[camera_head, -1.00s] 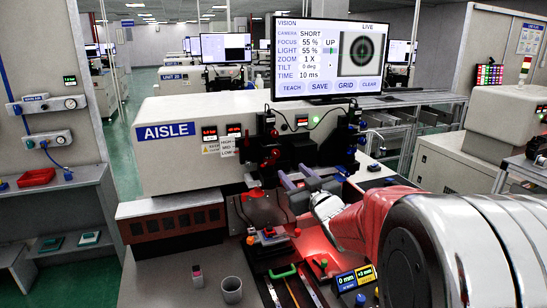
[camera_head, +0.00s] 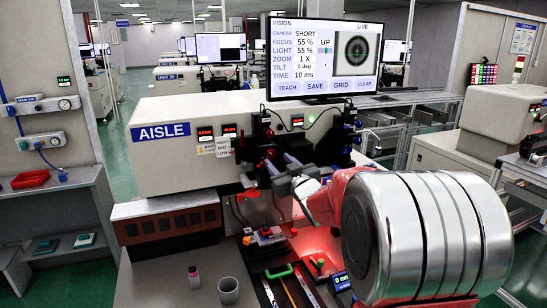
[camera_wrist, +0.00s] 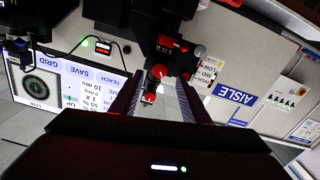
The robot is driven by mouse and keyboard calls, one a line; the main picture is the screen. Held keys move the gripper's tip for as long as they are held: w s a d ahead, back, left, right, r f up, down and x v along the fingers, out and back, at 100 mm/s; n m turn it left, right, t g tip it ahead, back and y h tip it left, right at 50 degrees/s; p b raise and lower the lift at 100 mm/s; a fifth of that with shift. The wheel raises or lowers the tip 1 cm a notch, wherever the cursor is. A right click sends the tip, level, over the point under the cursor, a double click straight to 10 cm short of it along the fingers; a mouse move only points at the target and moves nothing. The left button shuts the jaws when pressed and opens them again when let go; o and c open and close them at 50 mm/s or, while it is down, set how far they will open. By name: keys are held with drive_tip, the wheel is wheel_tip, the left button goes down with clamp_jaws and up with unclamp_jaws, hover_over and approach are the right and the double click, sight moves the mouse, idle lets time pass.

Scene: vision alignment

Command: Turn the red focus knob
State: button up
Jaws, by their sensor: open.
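Several red knobs sit on the black camera assembly; one red knob (camera_head: 269,132) shows above my gripper in the head view. I cannot tell which is the focus knob. My gripper (camera_head: 280,163) is open in front of the assembly, with its fingers pointing at the lower red parts. Contact cannot be judged. The monitor (camera_head: 323,58) reads focus 55 %.
The white AISLE machine (camera_head: 185,160) stands behind and left. Black assembly parts (camera_head: 340,135) stand close right of my gripper. Below are a green handle (camera_head: 279,272) and a grey cup (camera_head: 228,290) on the bench.

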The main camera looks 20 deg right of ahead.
sight(271, 155)
drive_tip(key=shift+w, duration=2.85)
drive_tip(key=shift+c, duration=0.3)
drive_tip(key=c, duration=1)
drive_tip(key=shift+n, duration=0.4)
drive_tip(key=n, duration=0.3)
drive_tip(key=shift+a, duration=0.1)
drive_tip(key=shift+a+f+n, duration=0.1)
drive_tip(key=shift+n, duration=2)
drive_tip(key=o, duration=1.1)
drive_tip(key=shift+c, duration=0.2)
